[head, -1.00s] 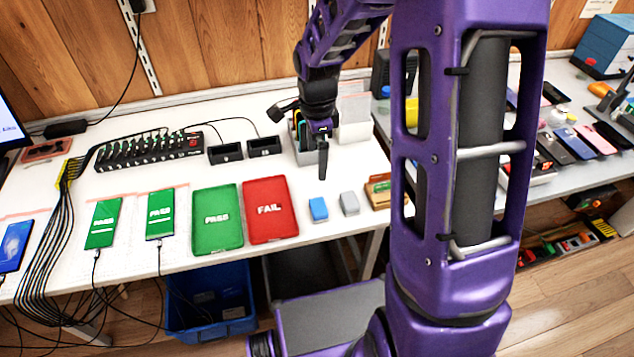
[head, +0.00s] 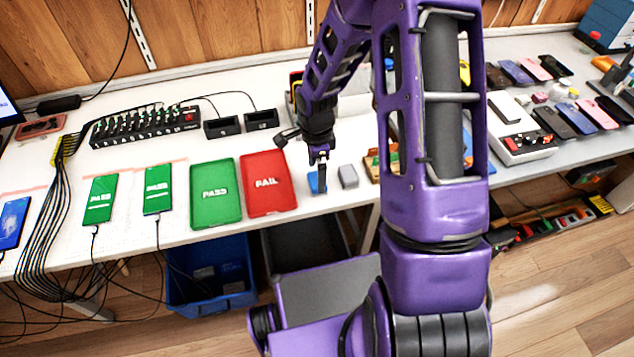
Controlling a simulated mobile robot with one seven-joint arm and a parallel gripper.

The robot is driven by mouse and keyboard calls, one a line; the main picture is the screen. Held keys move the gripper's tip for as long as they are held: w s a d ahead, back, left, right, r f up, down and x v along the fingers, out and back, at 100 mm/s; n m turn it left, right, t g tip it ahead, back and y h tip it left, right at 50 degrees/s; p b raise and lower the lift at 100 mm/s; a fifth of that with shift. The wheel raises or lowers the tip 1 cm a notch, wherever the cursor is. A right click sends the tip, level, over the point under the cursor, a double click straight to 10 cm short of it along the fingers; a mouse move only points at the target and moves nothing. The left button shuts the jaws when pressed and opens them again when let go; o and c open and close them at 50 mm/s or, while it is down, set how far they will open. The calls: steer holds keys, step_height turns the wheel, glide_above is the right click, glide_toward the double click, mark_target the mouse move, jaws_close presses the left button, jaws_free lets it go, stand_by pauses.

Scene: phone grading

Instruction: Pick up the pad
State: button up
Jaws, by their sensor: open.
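Two small pad-like blocks lie side by side near the front edge of the white table: a blue one (head: 312,184) and a grey one (head: 348,176). I cannot tell from the picture which one is called the pad. My gripper (head: 321,180) points down at the blue block and hides part of it. Its jaws are open. The fingers look very close to the block, but I cannot tell whether they touch it. The grey block is just to the right, apart from the gripper.
A green PASS tray (head: 215,222) and a red FAIL tray (head: 267,208) lie to the left. A brown box (head: 371,163) is right of the grey block, partly behind my arm. Two phones reading PASS (head: 101,200) lie further left.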

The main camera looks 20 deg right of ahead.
step_height(320, 180, down, 4)
steer(key=shift+w+d+r, duration=0.1)
steer(key=shift+w+r, duration=0.05)
steer(key=c, duration=1.2)
step_height(320, 180, up, 10)
steer(key=shift+r+p, duration=0.1)
steer(key=shift+p, duration=0.2)
